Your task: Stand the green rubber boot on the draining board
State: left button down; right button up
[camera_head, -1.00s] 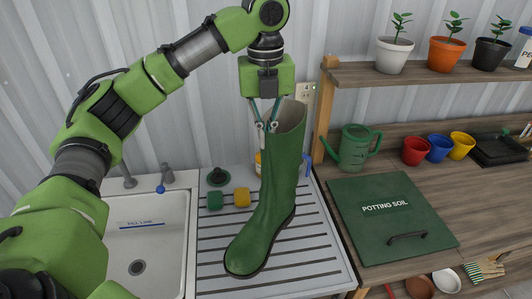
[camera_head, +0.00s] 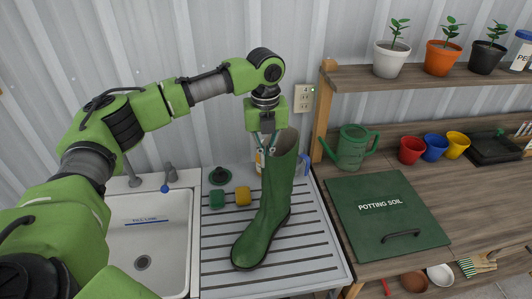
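The green rubber boot (camera_head: 276,195) is upright over the draining board (camera_head: 312,268), its toe pointing to the lower left and its open top up. Its sole appears to be at the board's ridged surface; whether it bears fully on it I cannot tell. My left gripper (camera_head: 266,148) comes down from above, its fingers closed on the left side of the boot's top rim. The far fingertip is partly hidden by the boot. My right gripper is not in view.
A sink (camera_head: 145,235) lies left of the board. A dark green plug (camera_head: 219,176) and a green-and-yellow sponge pair (camera_head: 230,198) sit at the board's back left. A bottle (camera_head: 259,160) stands behind the boot.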

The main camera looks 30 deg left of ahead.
pick_arm(q)
jog(key=c, duration=2.3)
grip_release()
notch_tip(320, 180, up, 11)
jog(key=b, duration=0.4)
jog(key=shift+r, duration=0.1)
jog(key=shift+s+r, duration=0.1)
jog(key=shift+r, duration=0.4)
jog(key=shift+f, duration=0.1)
